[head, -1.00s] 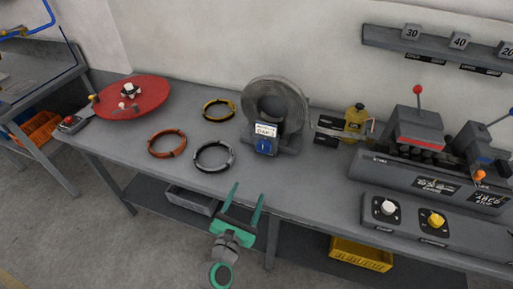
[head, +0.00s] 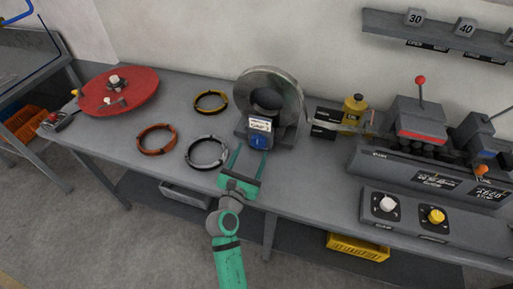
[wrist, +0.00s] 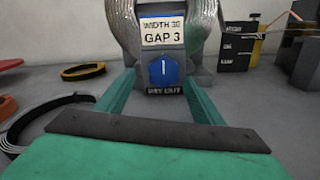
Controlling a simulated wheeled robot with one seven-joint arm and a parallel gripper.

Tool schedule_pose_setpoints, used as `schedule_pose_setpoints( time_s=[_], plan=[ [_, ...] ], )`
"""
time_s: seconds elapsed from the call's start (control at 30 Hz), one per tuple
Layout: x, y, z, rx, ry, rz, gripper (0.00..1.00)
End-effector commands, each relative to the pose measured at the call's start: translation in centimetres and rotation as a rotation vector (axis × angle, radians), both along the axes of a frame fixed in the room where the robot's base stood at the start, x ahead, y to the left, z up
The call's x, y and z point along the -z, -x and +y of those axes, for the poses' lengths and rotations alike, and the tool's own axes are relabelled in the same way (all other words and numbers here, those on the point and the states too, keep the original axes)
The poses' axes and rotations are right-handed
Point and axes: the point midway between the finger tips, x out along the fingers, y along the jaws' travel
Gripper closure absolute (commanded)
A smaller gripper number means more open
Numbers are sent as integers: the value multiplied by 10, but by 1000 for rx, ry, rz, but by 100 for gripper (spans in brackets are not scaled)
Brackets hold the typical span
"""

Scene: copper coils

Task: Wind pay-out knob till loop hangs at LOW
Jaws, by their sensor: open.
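The blue pay-out knob (head: 258,143) is on the front of the grey coil stand, under a white card; in the wrist view the knob (wrist: 163,71) has a white mark pointing up and a "PAY OUT" label below. The card (wrist: 162,31) reads "WIDTH 30 GAP 3". A large grey coil (head: 285,88) stands upright behind it. My green gripper (head: 249,156) is open and empty in front of the knob. In the wrist view its fingers (wrist: 158,92) reach forward on either side of the knob, apparently without touching it.
Orange (head: 157,139), black-grey (head: 207,151) and yellow (head: 210,101) rings lie on the bench left of the stand. A red disc (head: 118,92) is at far left.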

Motion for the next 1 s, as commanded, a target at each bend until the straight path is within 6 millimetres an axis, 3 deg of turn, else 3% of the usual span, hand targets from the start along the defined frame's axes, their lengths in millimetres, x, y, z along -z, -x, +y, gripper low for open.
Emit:
schedule_pose_setpoints(
  time_s=[0.23, 0.6, 0.8, 1.0],
  plan=[
    [-1, -26, -21, 19, 0, -1, 38],
    [0, -31, -21, 16, 0, 0, 38],
    [0, -30, -19, 14, 0, 0, 80],
    [0, -30, -20, 14, -30, -9, 80]
  ],
)
